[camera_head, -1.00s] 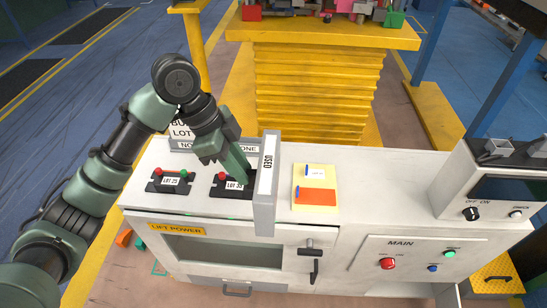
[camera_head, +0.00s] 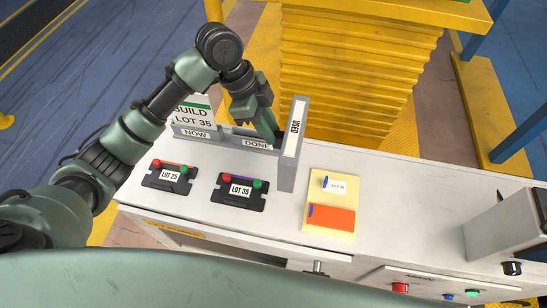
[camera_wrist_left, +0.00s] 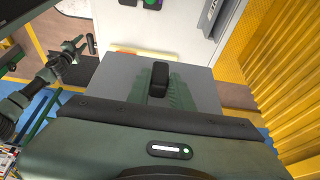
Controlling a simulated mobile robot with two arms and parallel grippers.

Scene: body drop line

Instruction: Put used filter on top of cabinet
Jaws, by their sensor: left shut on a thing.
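The used filter (camera_head: 293,150) is a grey slab with a white "USED" label, upright and edge-on in the head view. My left gripper (camera_head: 270,126) is shut on it from its left side. In the left wrist view the filter (camera_wrist_left: 120,85) is a flat grey face with a black handle, close before the gripper. The white cabinet top (camera_head: 400,200) lies under the filter; I cannot tell whether they touch. A small green gripper (camera_wrist_left: 75,46) at the left of the wrist view looks like my right one; its jaws are unclear.
On the top lie the Lot 25 plate (camera_head: 170,176), the Lot 35 plate (camera_head: 240,190) and a yellow card (camera_head: 331,204). A sign (camera_head: 193,118) with "NOW" and "DONE" slots stands at the back edge. A control box (camera_head: 500,235) is at right. A yellow lift (camera_head: 350,75) stands behind.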

